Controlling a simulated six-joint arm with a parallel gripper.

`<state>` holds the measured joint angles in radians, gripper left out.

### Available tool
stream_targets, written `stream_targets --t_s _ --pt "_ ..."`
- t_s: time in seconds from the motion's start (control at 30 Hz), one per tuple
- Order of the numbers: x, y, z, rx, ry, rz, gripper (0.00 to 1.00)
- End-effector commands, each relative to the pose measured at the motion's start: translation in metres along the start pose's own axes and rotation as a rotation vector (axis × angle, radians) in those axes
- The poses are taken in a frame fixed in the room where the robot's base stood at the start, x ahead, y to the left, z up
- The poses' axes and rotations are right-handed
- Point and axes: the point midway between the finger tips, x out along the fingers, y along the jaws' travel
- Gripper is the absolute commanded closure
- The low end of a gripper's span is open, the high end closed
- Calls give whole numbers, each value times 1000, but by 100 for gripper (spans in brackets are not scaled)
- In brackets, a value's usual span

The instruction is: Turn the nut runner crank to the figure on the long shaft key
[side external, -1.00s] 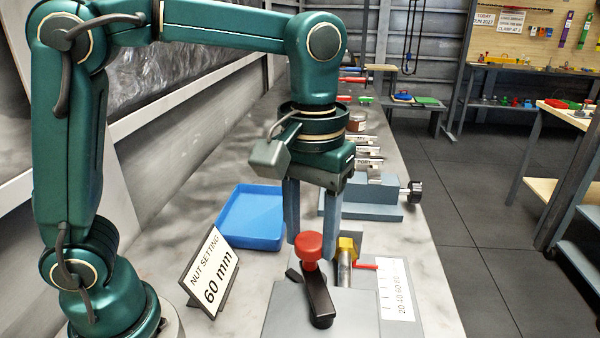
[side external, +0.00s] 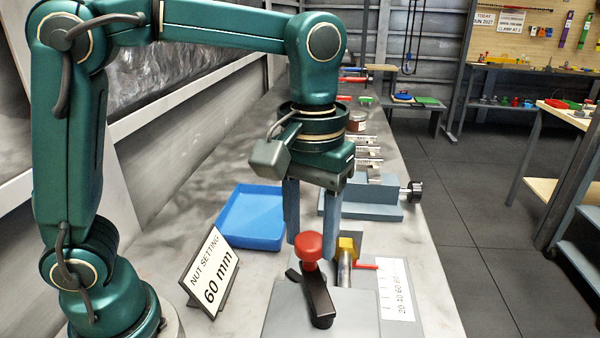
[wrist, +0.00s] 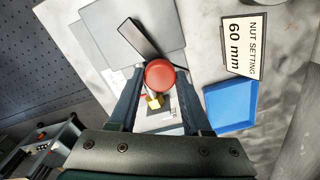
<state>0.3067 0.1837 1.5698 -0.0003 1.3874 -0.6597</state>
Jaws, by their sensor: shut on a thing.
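The nut runner has a black crank arm (side external: 318,299) with a red knob (side external: 308,246) standing on its far end. My gripper (side external: 308,238) points down with its fingers at the knob and is shut on it; the knob (wrist: 160,74) sits between the fingertips in the wrist view. A yellow nut (side external: 347,246) sits on a metal screw behind and right of the knob. A red pointer (side external: 366,267) lies beside the white scale (side external: 396,290), near its upper end, marked 20 40 60 80. A sign (side external: 212,272) reads "NUT SETTING 60 mm". I see no long shaft key.
A blue tray (side external: 253,217) stands behind the sign, left of the gripper. A grey-blue fixture with a black knob (side external: 415,192) stands behind the runner, with several labelled metal blocks beyond.

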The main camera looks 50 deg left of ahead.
Motion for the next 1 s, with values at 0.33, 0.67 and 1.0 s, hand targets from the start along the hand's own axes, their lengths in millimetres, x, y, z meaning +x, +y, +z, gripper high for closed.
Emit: stream_targets --t_s 0.33,0.67,1.0 --pt "-1 -5 6 -122 2 1 100" --pt "-1 -14 22 -407 2 1 100" --pt "-1 -18 41 -729 1 2 100"
